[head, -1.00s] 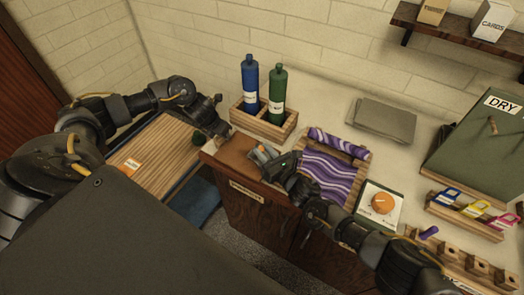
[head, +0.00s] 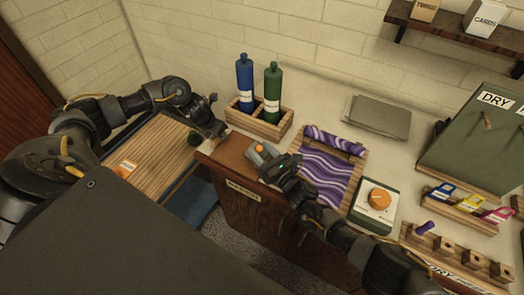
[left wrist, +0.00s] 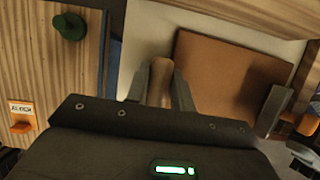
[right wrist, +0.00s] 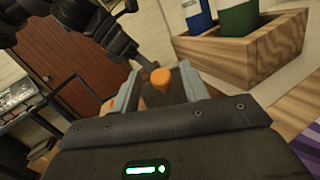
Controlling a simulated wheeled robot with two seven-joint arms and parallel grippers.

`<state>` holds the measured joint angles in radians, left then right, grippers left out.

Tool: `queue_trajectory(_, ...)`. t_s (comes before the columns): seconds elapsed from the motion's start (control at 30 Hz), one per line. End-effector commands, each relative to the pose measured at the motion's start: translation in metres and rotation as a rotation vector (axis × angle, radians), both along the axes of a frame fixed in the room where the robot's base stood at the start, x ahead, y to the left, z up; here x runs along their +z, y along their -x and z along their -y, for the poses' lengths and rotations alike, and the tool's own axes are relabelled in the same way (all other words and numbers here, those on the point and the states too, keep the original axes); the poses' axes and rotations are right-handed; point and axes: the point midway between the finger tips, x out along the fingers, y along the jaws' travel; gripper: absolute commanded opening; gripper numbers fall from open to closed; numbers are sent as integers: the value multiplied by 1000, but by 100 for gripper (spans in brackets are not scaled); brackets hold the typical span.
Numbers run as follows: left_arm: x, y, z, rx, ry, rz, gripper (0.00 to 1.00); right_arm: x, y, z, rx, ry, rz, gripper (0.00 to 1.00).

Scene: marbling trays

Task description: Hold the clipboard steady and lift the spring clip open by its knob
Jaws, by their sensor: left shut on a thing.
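The brown clipboard (head: 232,158) lies flat at the front edge of the counter; the left wrist view also shows its board (left wrist: 228,80). My left gripper (head: 218,134) is at its left end, its fingers (left wrist: 160,88) shut on a narrow brown part there. The orange knob (head: 261,148) of the spring clip is at the board's right side. My right gripper (head: 264,152) has its fingers on either side of the knob, which shows between them in the right wrist view (right wrist: 161,78). Gaps show beside the knob. The clip itself is mostly hidden, so I cannot tell its angle.
A wooden holder (head: 257,125) with blue and green bottles stands behind the clipboard. A striped wooden board with a green knob (head: 194,138) is to the left.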

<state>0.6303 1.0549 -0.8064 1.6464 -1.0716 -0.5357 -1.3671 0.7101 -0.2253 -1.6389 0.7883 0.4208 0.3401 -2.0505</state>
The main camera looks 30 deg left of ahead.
Motion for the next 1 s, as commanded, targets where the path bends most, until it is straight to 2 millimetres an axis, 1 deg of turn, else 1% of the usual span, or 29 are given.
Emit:
queue_trajectory(0.23, 0, 0, 0, 1, 0, 0, 0, 0, 0, 1, 0, 1, 0, 45)
queue_trajectory(0.37, 0, 0, 0, 1, -1, 0, 0, -1, 2, 6, 0, 0, 1, 45)
queue_trajectory(0.47, 0, 0, -1, 1, -1, 0, 0, -3, 6, 17, 1, 1, 0, 45)
queue_trajectory(0.57, 0, 0, -1, 1, -1, 0, 0, -4, 12, 33, 1, 2, -2, 45)
queue_trajectory(0.8, 0, 0, -1, 2, -1, 0, 0, -9, 30, 80, 0, 1, -2, 45)
queue_trajectory(0.9, 0, 0, -1, 2, -1, 0, 0, -10, 36, 94, 1, 1, -3, 45)
queue_trajectory(1.0, 0, 0, -1, 1, -1, 0, 0, -10, 40, 104, 0, 1, -2, 45)
